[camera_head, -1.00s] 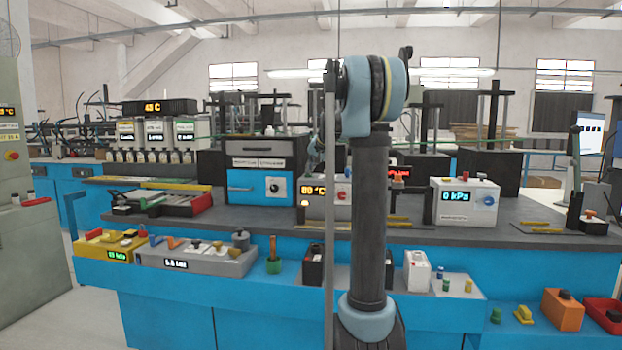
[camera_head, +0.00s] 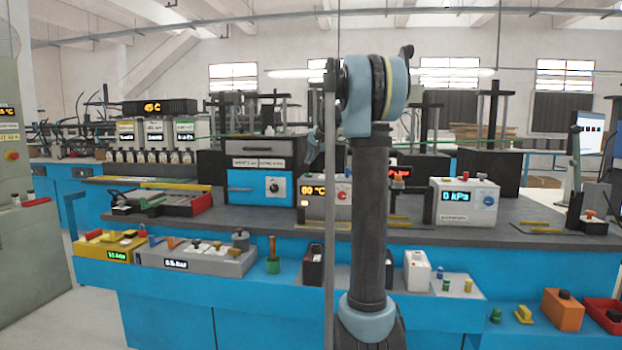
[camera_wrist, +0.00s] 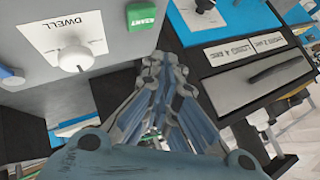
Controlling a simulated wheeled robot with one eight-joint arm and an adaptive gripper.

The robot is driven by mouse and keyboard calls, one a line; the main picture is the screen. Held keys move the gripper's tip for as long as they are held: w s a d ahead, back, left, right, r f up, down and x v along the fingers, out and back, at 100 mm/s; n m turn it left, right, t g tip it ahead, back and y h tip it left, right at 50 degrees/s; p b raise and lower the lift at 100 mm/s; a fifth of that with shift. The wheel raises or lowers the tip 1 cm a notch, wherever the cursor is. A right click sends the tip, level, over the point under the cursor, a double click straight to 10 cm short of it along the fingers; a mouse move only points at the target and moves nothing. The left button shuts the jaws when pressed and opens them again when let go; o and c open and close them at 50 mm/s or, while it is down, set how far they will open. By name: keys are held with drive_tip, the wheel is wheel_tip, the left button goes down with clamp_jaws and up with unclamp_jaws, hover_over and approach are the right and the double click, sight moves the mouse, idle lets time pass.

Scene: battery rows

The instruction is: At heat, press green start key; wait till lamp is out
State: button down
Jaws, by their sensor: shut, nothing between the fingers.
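The green START key (camera_wrist: 143,17) is on the front of a grey box at the top of the wrist view. My gripper (camera_wrist: 158,58) is shut and empty, its fingertips a little below the key in that picture. A gap shows between them, but I cannot judge its depth. In the head view, a grey box (camera_head: 327,208) reads 80 °C and is partly covered by my arm. A small pale-orange spot (camera_head: 303,203), perhaps the lamp, shows under its display; I cannot tell clearly whether it glows. My gripper's tips are hidden in the head view.
A white DWELL knob (camera_wrist: 73,55) and a blue knob (camera_wrist: 10,76) are left of my gripper in the wrist view. A dark-handled drawer unit (camera_wrist: 262,80) stands close on the right. In the head view, the 0 kPa box (camera_head: 464,203) stands farther right on the bench.

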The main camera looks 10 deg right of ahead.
drive_tip(key=shift+r, duration=1.2)
drive_tip(key=shift+s+f, duration=0.1)
